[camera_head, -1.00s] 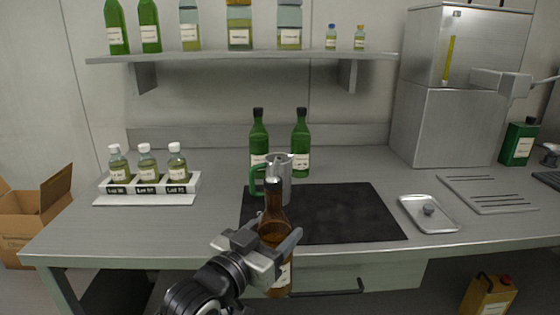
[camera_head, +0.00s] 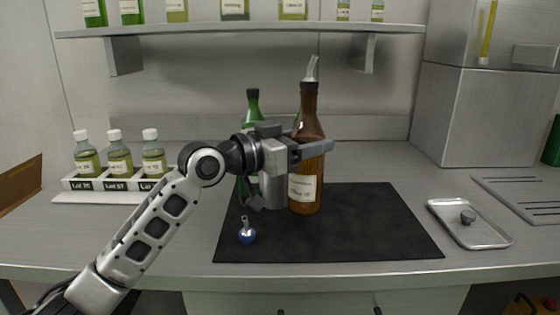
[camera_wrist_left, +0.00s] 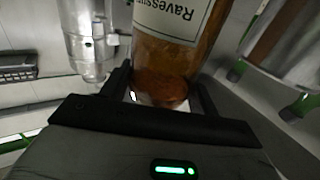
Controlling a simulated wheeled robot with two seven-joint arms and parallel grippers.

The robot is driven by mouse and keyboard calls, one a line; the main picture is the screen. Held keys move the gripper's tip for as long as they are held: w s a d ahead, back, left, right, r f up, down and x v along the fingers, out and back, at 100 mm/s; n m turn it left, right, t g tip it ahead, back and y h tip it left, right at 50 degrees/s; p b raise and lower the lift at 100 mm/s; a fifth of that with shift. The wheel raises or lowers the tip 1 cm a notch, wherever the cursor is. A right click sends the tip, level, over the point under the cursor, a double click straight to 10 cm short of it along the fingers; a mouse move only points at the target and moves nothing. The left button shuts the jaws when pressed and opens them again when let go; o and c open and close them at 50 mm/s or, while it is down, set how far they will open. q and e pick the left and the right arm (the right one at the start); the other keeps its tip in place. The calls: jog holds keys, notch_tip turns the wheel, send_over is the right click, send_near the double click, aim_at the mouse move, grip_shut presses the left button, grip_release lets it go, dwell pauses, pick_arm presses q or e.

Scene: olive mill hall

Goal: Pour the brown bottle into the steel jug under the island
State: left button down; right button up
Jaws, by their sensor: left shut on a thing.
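The brown bottle (camera_head: 311,140), with a white label and dark neck band, is upright over the dark mat (camera_head: 370,225). I cannot tell whether its base touches the mat. A slanted grey spout-like piece shows at its top. My left gripper (camera_head: 312,150) is shut around the bottle's body. The bottle also fills the middle of the left wrist view (camera_wrist_left: 170,55). A grey metal surface, which looks like the steel jug (camera_head: 279,190), shows behind the gripper, mostly hidden by it. My right gripper is out of view.
A green bottle (camera_head: 252,108) stands behind my gripper. A white rack (camera_head: 75,182) holds three small bottles at left; a steel tray (camera_head: 490,235) is at right. A shelf (camera_head: 240,30) runs above. The mat's right half is clear.

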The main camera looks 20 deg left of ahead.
pick_arm(q)
jog(key=shift+w+f, duration=0.25)
jog(key=shift+f, duration=0.15)
jog(key=shift+s, duration=0.1)
